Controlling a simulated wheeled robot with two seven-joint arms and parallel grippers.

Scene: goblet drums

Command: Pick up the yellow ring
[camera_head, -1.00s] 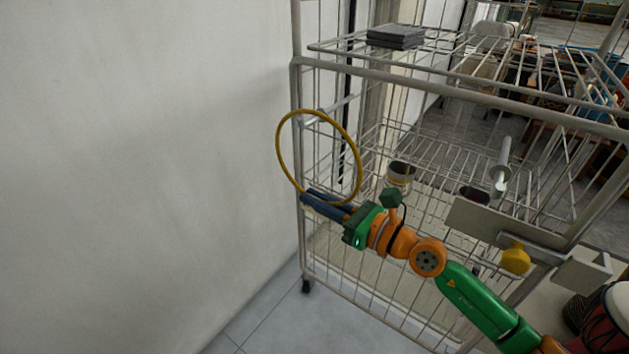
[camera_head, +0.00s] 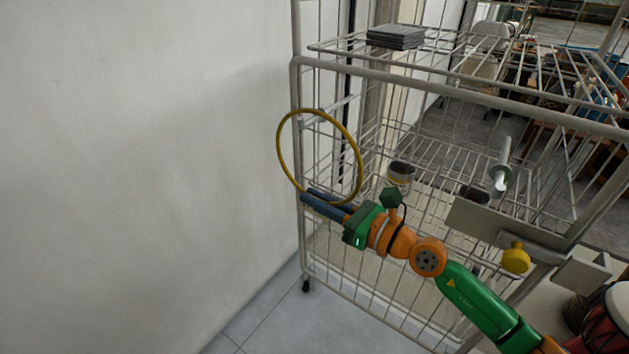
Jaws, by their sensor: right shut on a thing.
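The yellow ring (camera_head: 279,153) is a large thin hoop at the left end of the wire rack, standing nearly upright in the camera_head view. My right gripper (camera_head: 312,198) comes in from the lower right. Its dark blue fingers are shut on the bottom of the ring. The upper part of the ring lies in front of the rack's corner post and the wires. I cannot tell from this view whether the ring touches the rack. My left gripper is not in view.
The wire rack (camera_head: 455,93) stands behind my right arm, with dark flat items (camera_head: 396,37) on its upper shelf and a small can (camera_head: 401,174) lower down. A white wall (camera_head: 140,170) fills the left. A red drum (camera_head: 606,325) stands at the lower right.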

